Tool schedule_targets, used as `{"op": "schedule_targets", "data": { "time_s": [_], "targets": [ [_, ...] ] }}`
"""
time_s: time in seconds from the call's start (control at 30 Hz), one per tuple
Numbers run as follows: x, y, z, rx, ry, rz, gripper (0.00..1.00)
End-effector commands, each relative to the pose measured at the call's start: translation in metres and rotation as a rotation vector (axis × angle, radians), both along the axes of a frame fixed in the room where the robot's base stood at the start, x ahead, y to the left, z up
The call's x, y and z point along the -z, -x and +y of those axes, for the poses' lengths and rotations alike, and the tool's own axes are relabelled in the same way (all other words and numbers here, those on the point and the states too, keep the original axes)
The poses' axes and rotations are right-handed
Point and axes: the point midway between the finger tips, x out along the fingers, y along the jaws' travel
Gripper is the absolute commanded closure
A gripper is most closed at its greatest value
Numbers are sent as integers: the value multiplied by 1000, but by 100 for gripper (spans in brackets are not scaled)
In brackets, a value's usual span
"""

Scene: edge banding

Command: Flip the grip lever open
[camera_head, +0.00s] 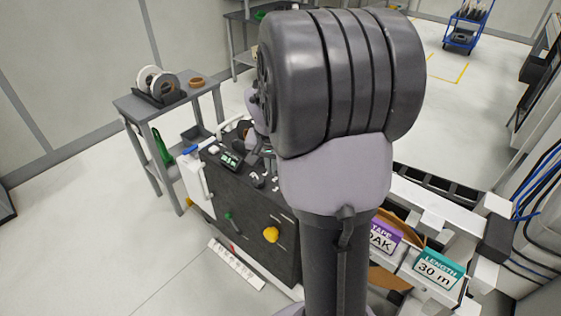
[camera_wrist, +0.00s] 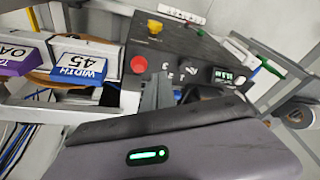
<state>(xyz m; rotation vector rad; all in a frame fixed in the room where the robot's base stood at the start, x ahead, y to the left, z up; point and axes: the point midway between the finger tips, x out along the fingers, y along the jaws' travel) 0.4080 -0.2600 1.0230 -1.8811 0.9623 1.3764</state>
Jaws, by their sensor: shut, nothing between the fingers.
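The edge banding machine shows its dark panel in the head view (camera_head: 245,200) and in the wrist view (camera_wrist: 200,50). The panel carries a yellow knob (camera_head: 271,234) and a small green-tipped lever (camera_head: 230,216). A blue-tipped part (camera_head: 190,150) stands at the machine's left end. I cannot tell which part is the grip lever. In the wrist view, my gripper (camera_wrist: 157,92) is shut and empty, its grey fingers in front of the panel near a red button (camera_wrist: 139,64). My arm hides my gripper and part of the machine in the head view.
A WIDTH 45 sign (camera_wrist: 78,68) and a LENGTH 30 m sign (camera_head: 438,268) stand on the white rail beside the machine. A grey side table (camera_head: 195,95) with reels stands at the left. Open floor lies at the left front.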

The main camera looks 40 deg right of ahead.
Motion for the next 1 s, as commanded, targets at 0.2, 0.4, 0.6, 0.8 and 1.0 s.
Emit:
{"op": "schedule_targets", "data": {
  "time_s": [0.2,0.4,0.6,0.8,1.0],
  "targets": [
    [-15,6,20,1,1,-1,100],
    [-15,7,22,1,1,-1,100],
    [-16,6,22,1,2,-2,100],
    [-35,8,49,-46,2,-29,100],
    [-107,65,200,-348,-47,-171,100]
  ]
}}
